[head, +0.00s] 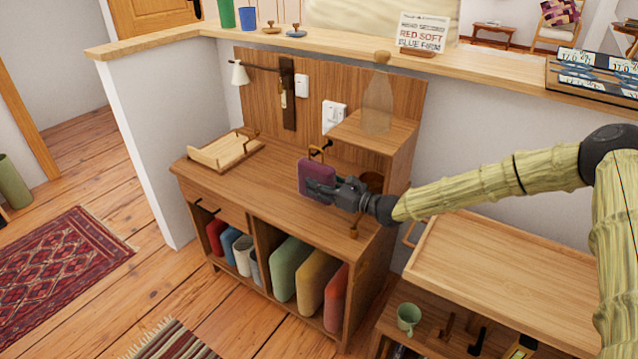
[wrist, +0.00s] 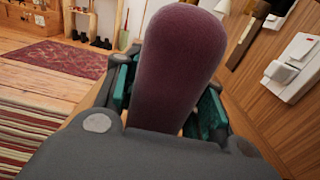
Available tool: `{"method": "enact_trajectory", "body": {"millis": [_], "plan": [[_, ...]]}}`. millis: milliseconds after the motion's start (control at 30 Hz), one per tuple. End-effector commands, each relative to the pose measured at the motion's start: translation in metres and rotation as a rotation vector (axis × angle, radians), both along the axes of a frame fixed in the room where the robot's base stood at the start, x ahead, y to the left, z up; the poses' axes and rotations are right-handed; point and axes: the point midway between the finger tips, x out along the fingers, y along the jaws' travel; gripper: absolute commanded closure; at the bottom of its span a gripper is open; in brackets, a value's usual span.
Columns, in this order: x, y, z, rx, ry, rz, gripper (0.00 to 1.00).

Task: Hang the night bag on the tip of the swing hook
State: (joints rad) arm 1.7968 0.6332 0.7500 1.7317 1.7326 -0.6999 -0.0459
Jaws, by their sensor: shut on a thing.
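The night bag (head: 317,177) is a purple, soft-looking bag with a thin tan handle loop at its top. It is upright above the wooden counter, in front of the open shelf. My gripper (head: 322,188) is shut on its body from the right; whether the bag touches the counter is unclear. In the wrist view the purple bag (wrist: 178,65) stands between the teal-lined fingers and fills the middle. A small dark piece (head: 326,144) shows just above the handle, below the shelf; I cannot tell whether it is the swing hook or whether it touches the handle.
A wooden tray (head: 226,150) lies on the counter's left. The counter between tray and bag is clear.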

Motion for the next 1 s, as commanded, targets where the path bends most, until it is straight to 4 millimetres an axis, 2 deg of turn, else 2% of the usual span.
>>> {"method": "enact_trajectory", "body": {"millis": [733,767,800,900,1000], "plan": [[0.0001,0.0001,-0.0075,0.001,-0.001,0.0,0.89],[0.0001,0.0001,-0.0075,0.001,-0.001,0.0,0.58],[0.0001,0.0001,-0.0075,0.001,-0.001,0.0,0.51],[0.0001,0.0001,-0.0076,0.0,0.0,0.0,0.35],[0.0,0.0,-0.0077,0.0,0.0,0.0,0.35]]}}
